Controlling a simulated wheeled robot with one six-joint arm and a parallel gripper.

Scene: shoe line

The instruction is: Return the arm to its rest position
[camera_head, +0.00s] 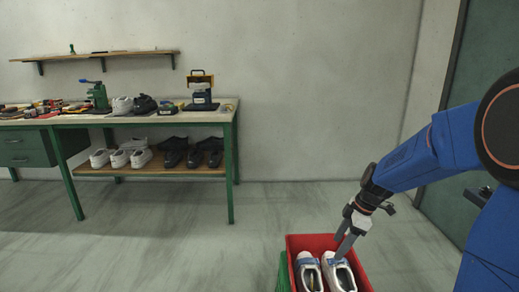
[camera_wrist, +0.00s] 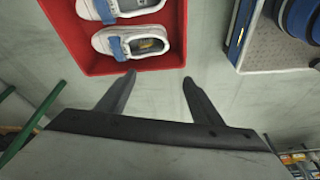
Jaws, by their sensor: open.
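My gripper (camera_head: 342,247) is at the end of my blue arm, just above the red crate (camera_head: 307,240) at the lower right of the head view. In the wrist view my gripper (camera_wrist: 158,82) has its two fingers apart with nothing between them. The crate (camera_wrist: 70,58) holds a pair of white shoes with blue straps. The left shoe (camera_head: 309,271) and the right shoe (camera_head: 340,273) lie side by side. One shoe also shows whole in the wrist view (camera_wrist: 131,42); the other is cut off by the top edge.
A green-legged workbench (camera_head: 232,170) stands at the left with tools, shoes and a press on top. Its lower shelf (camera_head: 152,171) holds several shoes. A wall shelf (camera_head: 95,56) hangs above. A green door (camera_head: 481,70) is behind my arm. The middle floor is clear.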

